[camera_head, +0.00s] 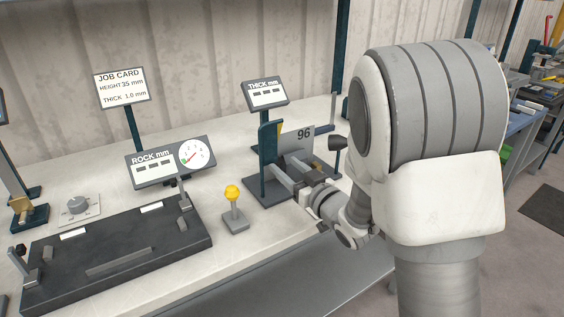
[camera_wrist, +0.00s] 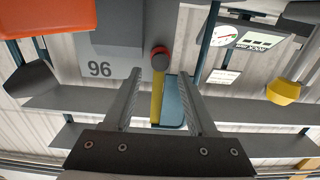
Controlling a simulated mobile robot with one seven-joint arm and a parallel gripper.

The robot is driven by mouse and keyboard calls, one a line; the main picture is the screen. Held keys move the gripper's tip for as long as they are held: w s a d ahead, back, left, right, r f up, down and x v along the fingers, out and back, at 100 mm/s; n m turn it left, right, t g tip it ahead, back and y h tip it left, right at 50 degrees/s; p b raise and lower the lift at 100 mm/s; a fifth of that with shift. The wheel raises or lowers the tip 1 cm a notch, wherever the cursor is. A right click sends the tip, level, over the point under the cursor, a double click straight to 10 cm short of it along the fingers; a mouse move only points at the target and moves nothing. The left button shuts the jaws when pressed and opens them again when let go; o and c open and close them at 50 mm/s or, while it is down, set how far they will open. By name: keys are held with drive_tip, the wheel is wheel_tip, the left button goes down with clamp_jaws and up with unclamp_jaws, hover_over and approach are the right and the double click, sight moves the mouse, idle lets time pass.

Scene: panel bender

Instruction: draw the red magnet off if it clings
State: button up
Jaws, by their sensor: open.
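In the wrist view a small round piece with a red rim and grey end (camera_wrist: 160,58), likely the red magnet, shows at the lower edge of the grey plate marked 96 (camera_wrist: 100,68). I cannot tell whether it touches the plate. My gripper (camera_wrist: 160,73) is open, its fingertips on either side of this piece with gaps showing. A yellow strip (camera_wrist: 157,100) lies behind it, between the fingers. In the head view the marked plate (camera_head: 304,140) stands in a dark stand (camera_head: 268,145), and my gripper (camera_head: 287,170) reaches in front of it. The magnet cannot be made out there.
A yellow-topped lever (camera_head: 232,192) stands left of the stand. A dark fixture bed (camera_head: 110,255), ROCK gauge (camera_head: 170,163), THICK display (camera_head: 266,94) and job card (camera_head: 122,88) are nearby. An orange block (camera_wrist: 45,18) fills the wrist view's upper left corner.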

sight(274, 159)
drive_tip(key=shift+x, duration=1.4)
drive_tip(key=shift+c, duration=0.3)
clamp_jaws()
drive_tip(key=shift+r, duration=0.1)
